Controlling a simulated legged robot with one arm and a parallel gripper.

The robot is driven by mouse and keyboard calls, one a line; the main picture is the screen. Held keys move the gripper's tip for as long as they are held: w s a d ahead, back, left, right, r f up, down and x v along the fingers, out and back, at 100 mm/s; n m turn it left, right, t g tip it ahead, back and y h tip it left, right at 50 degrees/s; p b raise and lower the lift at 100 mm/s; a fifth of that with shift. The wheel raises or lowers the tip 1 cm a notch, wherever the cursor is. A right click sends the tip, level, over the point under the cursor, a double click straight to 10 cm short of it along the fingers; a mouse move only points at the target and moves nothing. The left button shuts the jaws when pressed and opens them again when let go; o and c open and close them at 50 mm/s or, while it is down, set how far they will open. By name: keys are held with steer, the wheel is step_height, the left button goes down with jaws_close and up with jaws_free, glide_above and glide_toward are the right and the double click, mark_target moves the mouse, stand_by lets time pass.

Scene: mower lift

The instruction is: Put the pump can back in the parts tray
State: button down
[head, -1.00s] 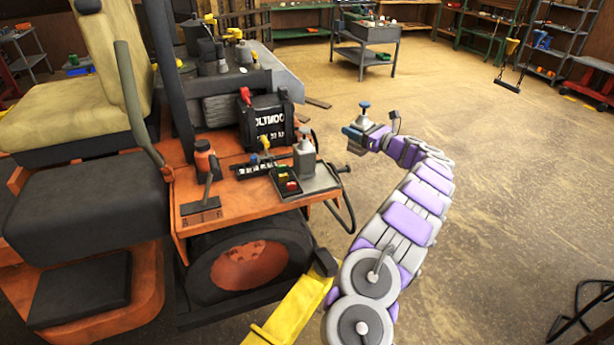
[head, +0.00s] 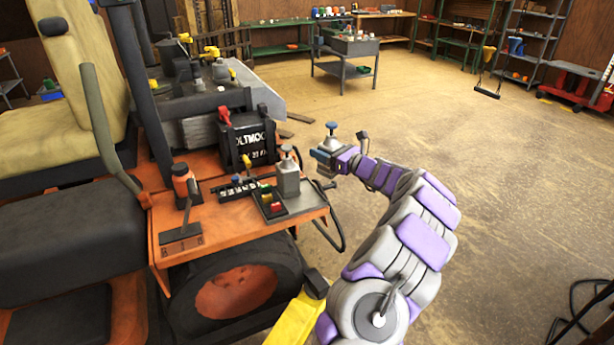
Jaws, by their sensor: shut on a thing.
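My gripper (head: 322,160) is shut on a small grey can with a blue pump knob (head: 332,136). It holds the can upright, just right of the mower's orange deck and beyond its edge. The jaws partly hide the can's body. A similar grey can with a grey knob (head: 288,181) stands on the deck, left of my gripper. A shallow grey tray (head: 309,200) lies on the deck at its right end, under or beside that second can. A small black bin with red, green and yellow parts (head: 270,204) sits next to it.
An orange bottle (head: 182,181), a black row of small parts (head: 237,188) and a black battery (head: 250,138) crowd the deck. A grey cart (head: 345,68) stands at the back. The floor to the right is open. A yellow beam (head: 297,322) lies low in front.

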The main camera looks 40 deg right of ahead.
mark_target(298, 172)
steer(key=a+f+b, duration=0.1)
steer(key=a, duration=0.2)
steer(key=s+a+f+b, duration=0.1)
steer(key=a, duration=0.2)
steer(key=a+f+b, duration=0.1)
steer(key=a, duration=0.2)
steer(key=shift+s+a+f+b, duration=0.2)
steer(key=shift+f+b, duration=0.15)
steer(key=shift+a+f, duration=0.1)
steer(key=shift+a, duration=0.25)
steer(key=shift+d+f, duration=0.4)
steer(key=shift+d, duration=0.15)
steer(key=shift+c, duration=2.1)
jaws_free()
steer(key=shift+a, duration=0.1)
steer(key=o, duration=0.3)
steer(key=shift+a+r, duration=0.1)
steer(key=shift+a, duration=0.25)
steer(key=shift+o, duration=0.2)
steer(key=shift+d, duration=0.1)
